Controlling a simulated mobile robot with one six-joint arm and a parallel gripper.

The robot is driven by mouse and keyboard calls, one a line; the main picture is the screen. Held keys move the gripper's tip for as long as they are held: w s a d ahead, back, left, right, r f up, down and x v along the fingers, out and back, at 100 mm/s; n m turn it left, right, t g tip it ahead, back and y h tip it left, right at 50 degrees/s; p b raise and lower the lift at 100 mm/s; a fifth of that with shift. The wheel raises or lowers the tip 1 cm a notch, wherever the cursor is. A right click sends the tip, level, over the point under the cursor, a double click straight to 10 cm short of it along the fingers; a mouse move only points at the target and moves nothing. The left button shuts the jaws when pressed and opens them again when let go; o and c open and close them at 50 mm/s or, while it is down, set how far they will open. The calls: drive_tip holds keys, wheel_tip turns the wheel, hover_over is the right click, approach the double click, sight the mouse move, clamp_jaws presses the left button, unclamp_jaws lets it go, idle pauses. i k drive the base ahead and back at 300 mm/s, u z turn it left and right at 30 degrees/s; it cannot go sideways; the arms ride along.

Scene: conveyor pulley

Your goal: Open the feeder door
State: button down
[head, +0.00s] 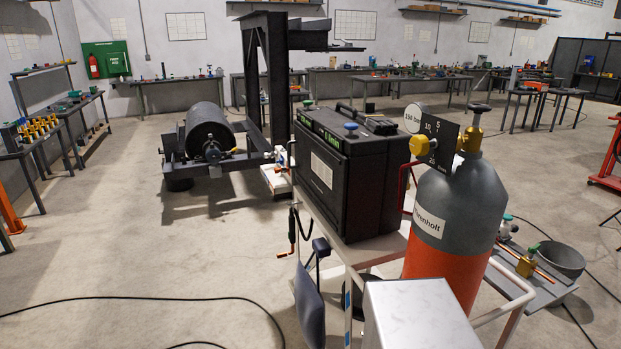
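The feeder appears to be the black box (370,190) on the cart, with a carrying handle, a blue knob (351,126) and a green "m/min" readout on its top. Its left-facing side carries a white label (322,170) and looks like a flat panel that is closed. I cannot make out a hinge or latch on it. The right-hand face looks plain and dark. The box's far side is hidden. My gripper is not in view.
A grey and orange gas cylinder (450,225) with gauge and valve stands right of the feeder. A grey box top (418,315) is close in front. A conveyor pulley (209,128) stands behind left. Black cables (150,299) cross the otherwise open floor at left.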

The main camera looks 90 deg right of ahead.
sight(321, 169)
drive_tip(key=z, duration=0.1)
drive_tip(key=i, duration=1.25)
drive_tip(key=z, duration=0.85)
drive_tip(key=k, duration=0.2)
drive_tip(key=z, duration=2.9)
